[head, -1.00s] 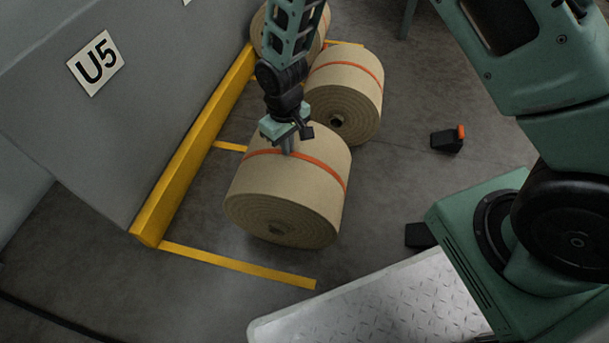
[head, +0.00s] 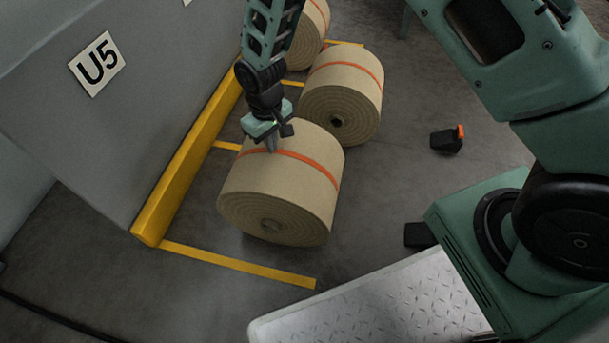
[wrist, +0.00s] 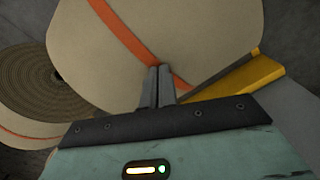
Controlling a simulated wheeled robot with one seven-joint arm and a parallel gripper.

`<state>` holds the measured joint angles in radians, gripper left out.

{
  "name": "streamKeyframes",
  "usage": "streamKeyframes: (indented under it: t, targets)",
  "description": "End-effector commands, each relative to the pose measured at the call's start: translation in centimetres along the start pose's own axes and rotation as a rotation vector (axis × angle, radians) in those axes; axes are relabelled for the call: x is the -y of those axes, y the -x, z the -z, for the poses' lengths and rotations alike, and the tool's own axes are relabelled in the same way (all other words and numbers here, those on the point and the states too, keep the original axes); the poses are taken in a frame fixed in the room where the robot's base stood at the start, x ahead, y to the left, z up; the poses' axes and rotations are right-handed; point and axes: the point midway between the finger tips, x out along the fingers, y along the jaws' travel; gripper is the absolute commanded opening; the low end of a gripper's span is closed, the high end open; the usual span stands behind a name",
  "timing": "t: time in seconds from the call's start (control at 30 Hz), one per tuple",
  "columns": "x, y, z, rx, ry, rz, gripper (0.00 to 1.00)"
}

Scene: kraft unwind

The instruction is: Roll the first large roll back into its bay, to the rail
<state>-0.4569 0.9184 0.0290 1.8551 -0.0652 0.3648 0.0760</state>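The first large roll (head: 277,190) is a tan kraft roll with an orange band, lying on its side in the nearest bay. It also fills the top of the wrist view (wrist: 205,35). A strip of floor shows between it and the yellow rail (head: 190,160) on its left. My gripper (head: 270,147) is at the upper side of this roll, with its fingers at the orange band. In the wrist view the two fingers (wrist: 157,85) are together, with nothing seen between them. Whether the fingertips touch the roll is hard to tell.
A second banded roll (head: 345,95) lies just behind, close to the first, and a third (head: 313,30) is farther back. Yellow floor lines (head: 240,265) mark the bays. A black wedge with an orange tip (head: 447,139) lies on the floor at right. A grey wall carries a U5 sign (head: 97,64).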

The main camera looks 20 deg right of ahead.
Motion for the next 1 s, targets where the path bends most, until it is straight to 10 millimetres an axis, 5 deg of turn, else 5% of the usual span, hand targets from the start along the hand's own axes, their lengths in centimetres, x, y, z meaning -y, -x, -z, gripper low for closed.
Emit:
streamKeyframes:
  t: [1.0]
  targets:
    - [2.3,-0.6,3.4,0.013,-0.001,0.001,0.00]
